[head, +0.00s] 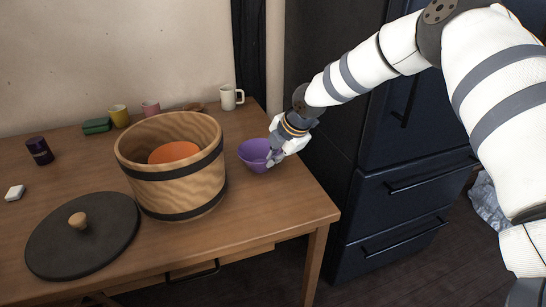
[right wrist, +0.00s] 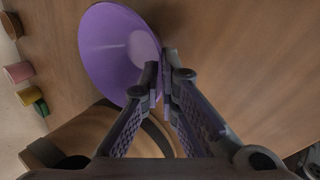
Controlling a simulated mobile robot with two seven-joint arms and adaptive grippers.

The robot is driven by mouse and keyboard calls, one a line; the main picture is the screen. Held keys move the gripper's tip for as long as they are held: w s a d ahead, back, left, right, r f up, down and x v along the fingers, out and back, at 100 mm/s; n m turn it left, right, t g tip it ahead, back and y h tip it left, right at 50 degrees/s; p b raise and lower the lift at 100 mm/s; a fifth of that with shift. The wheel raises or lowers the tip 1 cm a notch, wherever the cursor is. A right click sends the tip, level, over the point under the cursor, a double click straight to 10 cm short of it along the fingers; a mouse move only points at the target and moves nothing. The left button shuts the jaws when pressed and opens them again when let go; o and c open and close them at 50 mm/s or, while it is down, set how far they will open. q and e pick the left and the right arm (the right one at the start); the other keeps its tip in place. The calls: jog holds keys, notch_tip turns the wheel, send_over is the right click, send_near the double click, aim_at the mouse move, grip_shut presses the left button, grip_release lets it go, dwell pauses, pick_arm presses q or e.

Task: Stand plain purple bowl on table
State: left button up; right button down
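The plain purple bowl (head: 252,153) is at the right part of the wooden table (head: 245,218), close to the right edge and right of the wooden tub. It looks roughly upright, opening up; I cannot tell whether its base touches the table. My right gripper (head: 274,157) reaches down to the bowl's right side. In the right wrist view the two fingers (right wrist: 163,85) are close together with the bowl's rim (right wrist: 112,45) between them, so the gripper is shut on the bowl. My left gripper is not in view.
A wooden tub (head: 188,193) holding an orange thing (head: 174,152) stands left of the bowl. A dark lid (head: 82,240) lies front left. A white mug (head: 231,97), pink cup (head: 151,108) and yellow cup (head: 119,116) stand behind. Dark drawers (head: 410,190) are on the right.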

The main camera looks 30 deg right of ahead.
jog(key=shift+r, duration=0.1)
jog(key=c, duration=1.8)
grip_release()
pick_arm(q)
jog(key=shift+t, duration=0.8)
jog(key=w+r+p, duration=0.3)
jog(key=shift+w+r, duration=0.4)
pick_arm(e)
jog(key=v, duration=1.2)
jog(key=shift+s+a, duration=0.1)
